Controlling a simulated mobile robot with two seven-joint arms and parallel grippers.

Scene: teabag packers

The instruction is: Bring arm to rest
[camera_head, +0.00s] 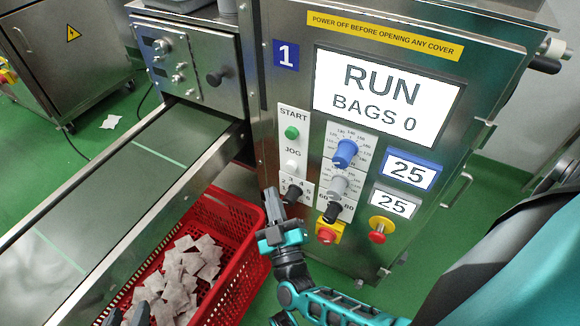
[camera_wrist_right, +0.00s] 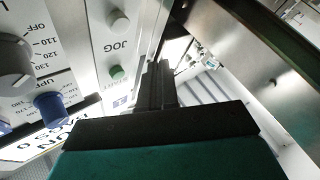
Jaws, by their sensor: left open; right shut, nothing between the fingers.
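My right gripper (camera_head: 271,195) is shut and empty. It points up in front of the machine's left edge, just left of a black selector knob (camera_head: 293,193); I cannot tell if it touches the panel. In the right wrist view its closed fingers (camera_wrist_right: 157,85) stand beside the green START button (camera_wrist_right: 116,72) and the white JOG button (camera_wrist_right: 119,20). My left gripper (camera_head: 128,314) shows only as dark fingertips at the bottom edge, open, over the teabags. The rest of my left arm is out of view.
The machine panel (camera_head: 388,268) has a screen (camera_head: 387,95) reading RUN, BAGS 0, several knobs and a red stop button (camera_head: 377,237). A red basket (camera_head: 245,236) holds white teabags (camera_head: 185,268). A conveyor (camera_head: 100,180) runs along the left. One white bag (camera_head: 110,121) lies on the green floor.

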